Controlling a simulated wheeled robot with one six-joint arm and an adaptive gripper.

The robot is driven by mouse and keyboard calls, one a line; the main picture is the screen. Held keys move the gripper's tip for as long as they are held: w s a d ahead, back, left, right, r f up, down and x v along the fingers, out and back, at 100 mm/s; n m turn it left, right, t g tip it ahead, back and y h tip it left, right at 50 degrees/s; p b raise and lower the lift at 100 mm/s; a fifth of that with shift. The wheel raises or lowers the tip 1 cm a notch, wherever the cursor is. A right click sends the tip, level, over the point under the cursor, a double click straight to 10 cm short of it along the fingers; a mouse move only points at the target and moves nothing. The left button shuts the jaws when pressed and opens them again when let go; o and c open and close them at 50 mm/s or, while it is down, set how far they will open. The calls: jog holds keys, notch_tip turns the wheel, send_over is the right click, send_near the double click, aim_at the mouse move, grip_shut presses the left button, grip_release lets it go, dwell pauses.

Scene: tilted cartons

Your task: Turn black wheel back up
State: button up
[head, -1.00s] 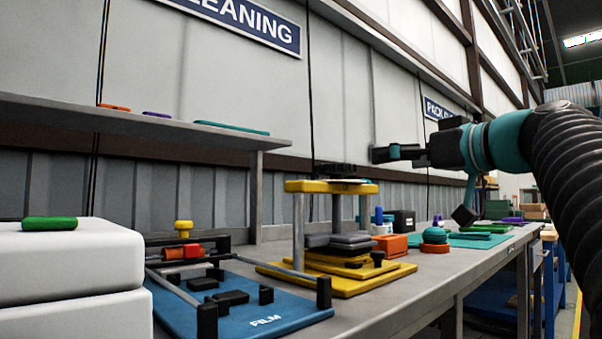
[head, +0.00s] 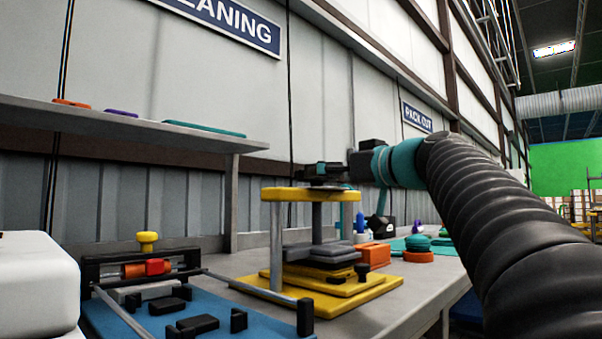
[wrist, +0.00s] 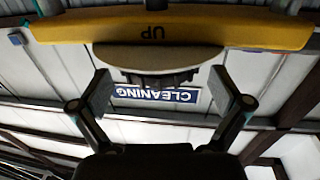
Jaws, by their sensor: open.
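The yellow press (head: 320,194) stands on the bench, its top plate on grey posts; the wrist view shows this plate (wrist: 250,32), marked "UP", upside down. On top sits a pale disc (wrist: 158,57) with the dark ribbed black wheel (wrist: 160,76). My gripper (head: 325,172) is level with the press top and hides most of the wheel in the head view. In the wrist view my gripper (wrist: 163,92) is open, one finger on each side of the wheel, with gaps visible. Grey plates (head: 318,252) lie stacked under the top plate. I cannot tell whether they are clamped.
A blue film fixture (head: 235,325) with a yellow knob (head: 147,237) stands left of the press. An orange block (head: 374,254) and a teal dome (head: 418,243) are to its right. A shelf (head: 120,125) runs along the wall at the back left.

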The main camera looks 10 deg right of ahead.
aim_at(317, 182)
jog(key=shift+x, duration=2.05)
jog(key=c, duration=0.9)
